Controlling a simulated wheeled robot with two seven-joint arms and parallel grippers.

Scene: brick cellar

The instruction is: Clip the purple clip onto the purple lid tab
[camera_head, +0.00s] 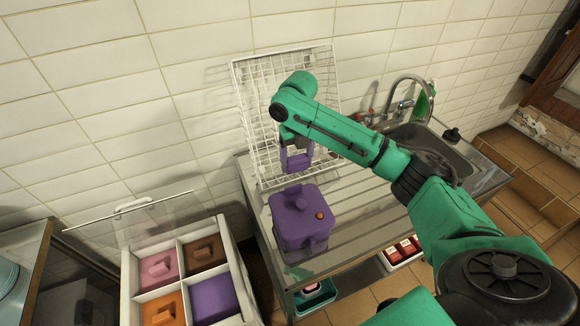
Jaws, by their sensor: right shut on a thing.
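My right gripper (297,152) hangs above the back of a purple container, its arm coming in from the right. It is shut on a purple clip (298,163), partly hidden by the fingers. The purple container (303,232) stands upright on the ribbed metal drainboard. Its purple lid (290,208) has a raised handle and a small orange-brown knob (319,215). A small purple projection (318,243) shows at the front; I cannot tell whether it is the lid tab. The clip appears apart from the lid. My left gripper is out of view.
A white box (236,262) at lower left has pink, brown, orange and purple compartments, with a clear lid (140,212) raised behind. A white wire rack (250,100) leans at the wall behind my gripper. The sink (440,150) and curved tap (405,85) are right.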

